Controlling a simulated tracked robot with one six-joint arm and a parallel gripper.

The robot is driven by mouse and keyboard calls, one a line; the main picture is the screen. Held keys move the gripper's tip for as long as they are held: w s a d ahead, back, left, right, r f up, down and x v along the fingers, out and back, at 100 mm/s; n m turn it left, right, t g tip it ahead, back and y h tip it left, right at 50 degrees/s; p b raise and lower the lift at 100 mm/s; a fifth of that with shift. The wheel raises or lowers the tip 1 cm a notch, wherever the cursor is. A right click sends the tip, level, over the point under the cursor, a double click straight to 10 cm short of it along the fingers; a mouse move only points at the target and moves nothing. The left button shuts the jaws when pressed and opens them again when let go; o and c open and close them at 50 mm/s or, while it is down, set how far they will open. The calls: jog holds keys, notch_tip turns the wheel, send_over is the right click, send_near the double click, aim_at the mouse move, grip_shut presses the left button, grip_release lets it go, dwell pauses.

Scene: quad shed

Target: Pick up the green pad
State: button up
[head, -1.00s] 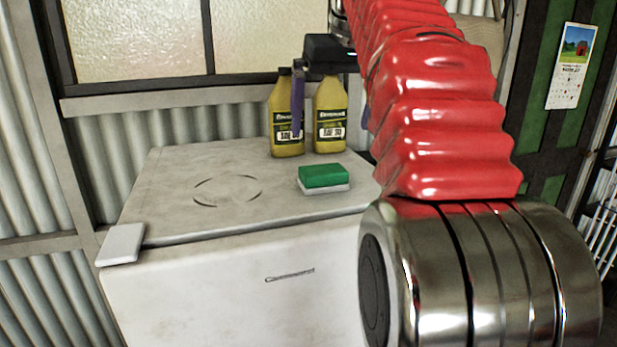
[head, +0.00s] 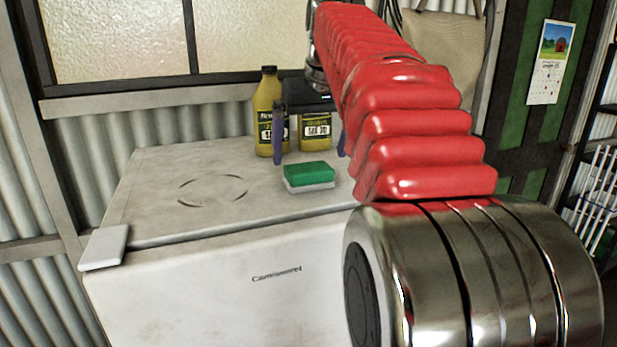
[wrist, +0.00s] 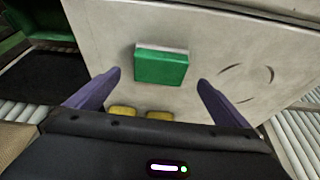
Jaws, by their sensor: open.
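The green pad (head: 309,172) has a green top over a whitish layer and lies flat on the white freezer lid (head: 160,180). In the wrist view the pad (wrist: 160,66) sits between the lines of the two purple fingers, a little beyond their tips. My gripper (head: 309,158) has a black body and is open and empty, pointing down above the lid behind the pad, in front of the bottles. It also shows in the wrist view (wrist: 159,79). The right finger is mostly hidden by my arm in the head view.
Two yellow bottles stand behind the gripper: the left bottle (head: 267,110) and the right bottle (head: 315,130), partly covered by the gripper body. A window (head: 118,40) and corrugated wall rise behind. The lid's left side is clear.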

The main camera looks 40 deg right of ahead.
aim_at(308, 167)
jog(key=shift+w+f, duration=0.1)
jog(key=shift+f, duration=0.25)
jog(key=shift+x, duration=2.55)
jog(key=shift+d, duration=0.1)
jog(key=c, duration=1.2)
jog(key=shift+w+r, duration=0.1)
jog(key=shift+r, duration=0.05)
jog(key=shift+r, duration=4.85)
